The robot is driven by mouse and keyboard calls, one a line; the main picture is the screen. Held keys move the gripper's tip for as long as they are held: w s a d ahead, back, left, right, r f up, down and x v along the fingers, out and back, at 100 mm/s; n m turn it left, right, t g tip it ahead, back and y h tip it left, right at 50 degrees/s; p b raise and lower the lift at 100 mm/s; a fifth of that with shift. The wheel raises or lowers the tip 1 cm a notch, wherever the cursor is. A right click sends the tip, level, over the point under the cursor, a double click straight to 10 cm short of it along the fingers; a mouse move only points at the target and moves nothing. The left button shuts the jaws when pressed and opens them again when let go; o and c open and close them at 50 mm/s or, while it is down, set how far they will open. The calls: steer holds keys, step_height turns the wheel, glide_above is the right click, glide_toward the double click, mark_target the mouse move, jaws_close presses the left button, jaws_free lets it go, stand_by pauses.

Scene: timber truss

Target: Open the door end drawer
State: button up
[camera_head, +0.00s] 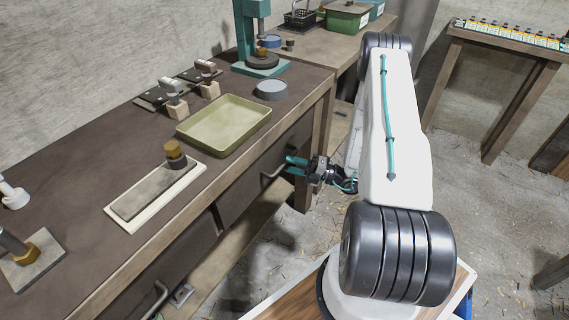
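The workbench has two drawers visible under its top. The farther drawer (240,196) has a dark front and a grey bar handle (267,174), and its front looks flush with the bench. The nearer drawer (185,258) has a similar handle (157,298) low in the picture. My gripper (291,165) has teal fingers and is at the right end of the farther drawer's handle. The fingers stand apart with a small gap between them. Whether they touch the handle or straddle it is hard to tell. No door is in view.
On the bench top (70,150) lie a green tray (225,122), a board with a block (155,195), clamps (173,97) and a teal press (262,62). A side table (500,37) stands at the right. Concrete floor between is mostly clear.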

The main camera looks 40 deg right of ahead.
mark_target(284, 162)
steer(key=shift+x, duration=1.55)
jaws_close()
steer(key=shift+s, duration=0.1)
